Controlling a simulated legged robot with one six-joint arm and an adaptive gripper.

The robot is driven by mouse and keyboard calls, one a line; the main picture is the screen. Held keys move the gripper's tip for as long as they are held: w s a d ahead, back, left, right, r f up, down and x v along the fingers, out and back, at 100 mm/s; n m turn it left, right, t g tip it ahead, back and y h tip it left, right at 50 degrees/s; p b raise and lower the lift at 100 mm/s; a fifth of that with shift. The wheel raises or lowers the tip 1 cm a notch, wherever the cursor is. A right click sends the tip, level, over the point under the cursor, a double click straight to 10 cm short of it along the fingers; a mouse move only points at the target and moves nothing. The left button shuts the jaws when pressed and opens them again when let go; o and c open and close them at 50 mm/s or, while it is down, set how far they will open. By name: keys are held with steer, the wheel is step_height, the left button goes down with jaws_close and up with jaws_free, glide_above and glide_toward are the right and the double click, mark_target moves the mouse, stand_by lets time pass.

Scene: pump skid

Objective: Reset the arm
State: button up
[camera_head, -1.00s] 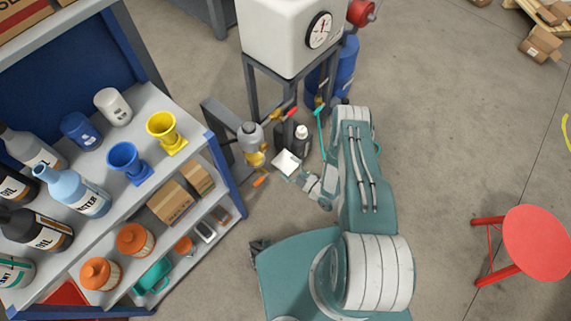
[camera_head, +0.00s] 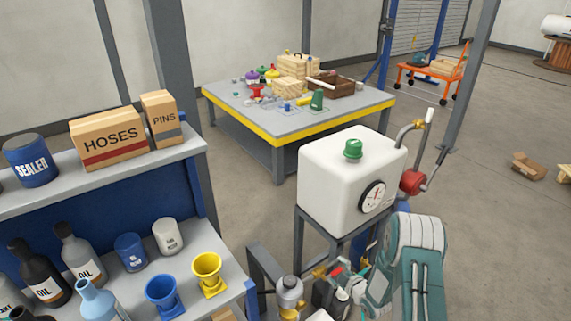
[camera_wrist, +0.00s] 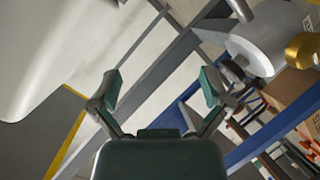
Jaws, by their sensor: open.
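My gripper (camera_wrist: 158,90) shows in the wrist view with its two green-tipped fingers spread wide apart and nothing between them. Beyond the fingers are grey frame bars and the pale floor. In the head view my teal and white arm is at the lower right, beside the white tank on its stand; the gripper itself cannot be made out there. The white tank (camera_head: 335,185) has a green cap (camera_head: 353,149) on top and a round gauge (camera_head: 372,195) on its side.
A shelf unit (camera_head: 215,252) with bottles, a blue funnel (camera_head: 163,296) and a yellow funnel (camera_head: 207,272) stands at left. A grey pump (camera_head: 289,292) sits low beside the tank. A yellow-edged table (camera_head: 300,133) with several items stands behind.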

step_height(320, 180, up, 15)
steer(key=w+d+m+h, duration=0.3)
steer(key=h, duration=0.1)
steer(key=s+r+m+g+h, duration=0.15)
steer(key=s+r, duration=0.25)
steer(key=r, duration=0.4)
steer(key=s+r+m+g+h, duration=0.1)
steer(key=s+r+m, duration=0.25)
steer(key=r, duration=0.45)
steer(key=s+a+r+m+g, duration=0.1)
steer(key=s+r+m, duration=0.1)
steer(key=s, duration=0.8)
steer(key=s+a+r+m+g, duration=0.1)
steer(key=s+r, duration=0.4)
steer(key=s, duration=0.5)
steer(key=s+a+r+m+g, duration=0.2)
steer(key=s+r+m, duration=0.1)
steer(key=s, duration=0.7)
steer(key=shift+s+a+r+m, duration=0.3)
steer(key=shift+a+m, duration=0.1)
steer(key=shift+m, duration=0.2)
